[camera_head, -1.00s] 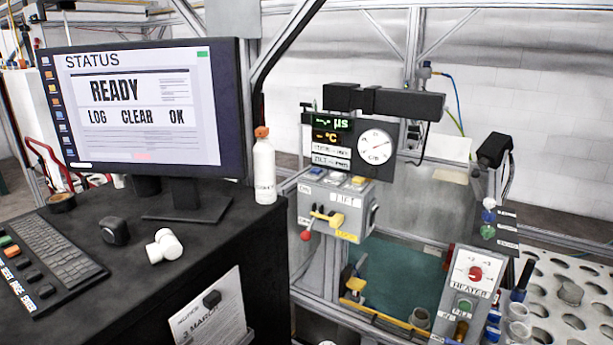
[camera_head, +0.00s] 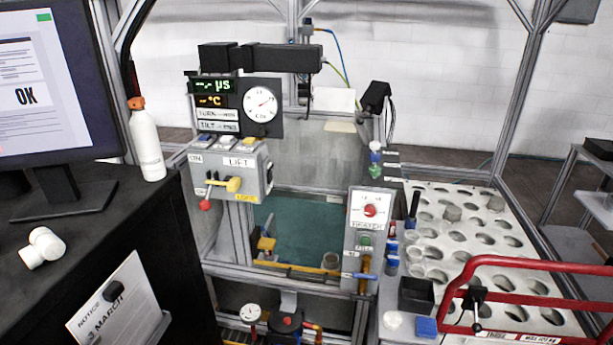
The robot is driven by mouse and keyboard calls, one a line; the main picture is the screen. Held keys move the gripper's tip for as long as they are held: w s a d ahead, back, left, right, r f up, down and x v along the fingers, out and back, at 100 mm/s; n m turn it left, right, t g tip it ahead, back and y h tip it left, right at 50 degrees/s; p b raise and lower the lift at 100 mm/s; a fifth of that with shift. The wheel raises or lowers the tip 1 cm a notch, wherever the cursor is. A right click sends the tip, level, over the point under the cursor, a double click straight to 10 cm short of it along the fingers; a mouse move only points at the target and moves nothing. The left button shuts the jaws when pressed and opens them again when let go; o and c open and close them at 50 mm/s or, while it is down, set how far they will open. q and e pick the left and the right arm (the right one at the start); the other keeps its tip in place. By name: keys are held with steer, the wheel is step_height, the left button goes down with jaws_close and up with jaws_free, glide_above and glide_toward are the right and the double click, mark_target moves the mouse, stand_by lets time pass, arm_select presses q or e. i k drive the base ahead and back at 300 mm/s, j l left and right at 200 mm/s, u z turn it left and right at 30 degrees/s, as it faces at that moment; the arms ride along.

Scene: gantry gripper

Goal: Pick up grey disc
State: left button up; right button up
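Neither of my grippers is in view.
A red tubular rail (camera_head: 540,264) with a black lever crosses the plate's front right. A heater panel (camera_head: 368,222) and black box (camera_head: 416,294) stand left of the plate. A lift panel (camera_head: 232,180) is above the tank. A black desk with a white bottle (camera_head: 147,143) is left.

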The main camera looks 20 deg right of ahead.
mark_target(393, 320)
steer(key=z, duration=1.3)
steer(key=i+l+u, duration=0.15)
steer(key=l, duration=0.15)
steer(key=l+u, duration=0.1)
steer(key=l, duration=0.15)
steer(key=i, duration=0.05)
